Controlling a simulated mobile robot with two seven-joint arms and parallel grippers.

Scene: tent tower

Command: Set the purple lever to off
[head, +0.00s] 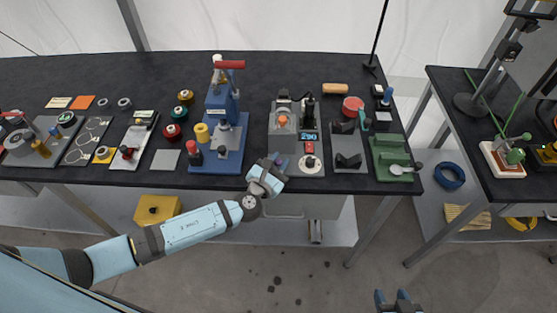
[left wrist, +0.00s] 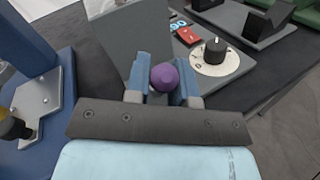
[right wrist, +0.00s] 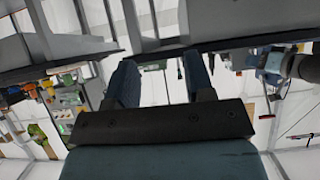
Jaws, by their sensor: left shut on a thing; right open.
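The purple lever's round knob (left wrist: 165,77) sits between the two blue fingers of my left gripper (left wrist: 163,88) in the left wrist view. My left gripper (head: 274,162) is shut on it at the front edge of a grey control unit (head: 282,128) in the head view. The lever's shaft and any on/off marks are hidden by my gripper, so I cannot tell its setting. My right gripper (head: 393,298) is open and empty, low in front of the tables; its open fingers also show in the right wrist view (right wrist: 160,85).
A black dial (left wrist: 214,51) on a white disc and a red switch (left wrist: 187,36) are right of the lever. A blue press (head: 222,125) stands close on the left. The floor between the tables is mostly clear.

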